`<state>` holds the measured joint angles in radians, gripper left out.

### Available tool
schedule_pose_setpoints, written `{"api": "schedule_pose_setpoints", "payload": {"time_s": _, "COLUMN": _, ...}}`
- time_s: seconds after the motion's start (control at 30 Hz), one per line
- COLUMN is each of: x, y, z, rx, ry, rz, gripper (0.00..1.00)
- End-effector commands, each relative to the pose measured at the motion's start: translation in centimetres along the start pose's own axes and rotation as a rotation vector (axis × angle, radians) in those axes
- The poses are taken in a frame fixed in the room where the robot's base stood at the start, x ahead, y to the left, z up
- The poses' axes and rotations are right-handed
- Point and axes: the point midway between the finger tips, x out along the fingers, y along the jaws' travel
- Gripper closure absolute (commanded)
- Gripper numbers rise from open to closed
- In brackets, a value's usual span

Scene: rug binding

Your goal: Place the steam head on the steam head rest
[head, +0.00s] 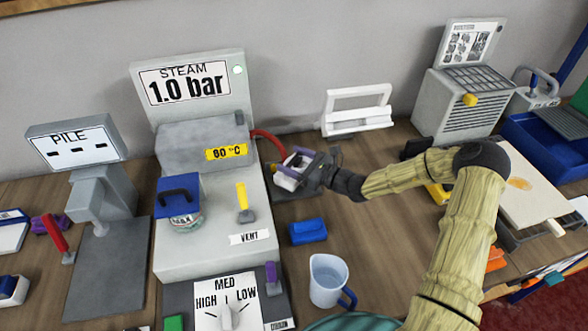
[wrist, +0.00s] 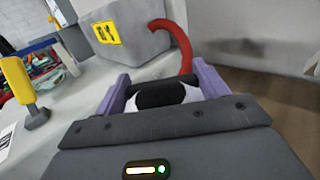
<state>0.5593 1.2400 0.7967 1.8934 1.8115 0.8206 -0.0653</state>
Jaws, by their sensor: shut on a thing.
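The steam head (head: 287,181), a small white piece with a dark grip, is at the end of a red hose (head: 270,143) to the right of the steam unit. My gripper (head: 298,163) is shut on it. In the wrist view the dark grip of the steam head (wrist: 160,95) sits between the two purple fingers of my gripper (wrist: 163,84), with the red hose (wrist: 180,45) behind. A dark flat plate (head: 280,194) shows on the table below the steam head; it may be the steam head rest. I cannot tell whether they touch, since my gripper hides part of the area.
The grey steam unit (head: 195,243) with a yellow lever (head: 243,200) stands close on the left. A blue block (head: 307,231) and a jug (head: 326,280) are in front. A white handled frame (head: 357,112) stands behind. Some bare table lies right of the blue block.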

Motion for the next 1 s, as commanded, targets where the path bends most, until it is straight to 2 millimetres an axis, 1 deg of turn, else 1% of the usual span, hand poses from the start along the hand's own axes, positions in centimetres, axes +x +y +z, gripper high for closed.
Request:
{"api": "schedule_pose_setpoints", "payload": {"time_s": 0.07, "x": 0.0, "y": 0.0, "z": -0.4, "rx": 0.001, "ry": -0.002, "rz": 0.000, "gripper": 0.67}}
{"api": "schedule_pose_setpoints", "payload": {"time_s": 0.3, "x": 0.0, "y": 0.0, "z": -3.3, "rx": 0.002, "ry": -0.002, "rz": 0.000, "gripper": 0.67}}
{"api": "schedule_pose_setpoints", "payload": {"time_s": 0.73, "x": 0.0, "y": 0.0, "z": -4.0, "rx": 0.000, "ry": -0.002, "rz": 0.000, "gripper": 0.67}}
{"api": "schedule_pose_setpoints", "payload": {"time_s": 0.77, "x": 0.0, "y": 0.0, "z": -4.0, "rx": 0.000, "ry": 0.001, "rz": 0.000, "gripper": 0.22}}
{"api": "schedule_pose_setpoints", "payload": {"time_s": 0.8, "x": 0.0, "y": 0.0, "z": -4.0, "rx": 0.000, "ry": 0.001, "rz": 0.000, "gripper": 0.14}}
{"api": "schedule_pose_setpoints", "payload": {"time_s": 0.83, "x": 0.0, "y": 0.0, "z": -4.0, "rx": 0.000, "ry": 0.001, "rz": 0.000, "gripper": 0.08}}
{"api": "schedule_pose_setpoints", "payload": {"time_s": 0.87, "x": 0.0, "y": 0.0, "z": -4.0, "rx": 0.000, "ry": 0.001, "rz": 0.000, "gripper": 0.06}}
{"api": "schedule_pose_setpoints", "payload": {"time_s": 1.0, "x": 0.0, "y": 0.0, "z": -4.0, "rx": 0.000, "ry": 0.001, "rz": 0.000, "gripper": 0.06}}
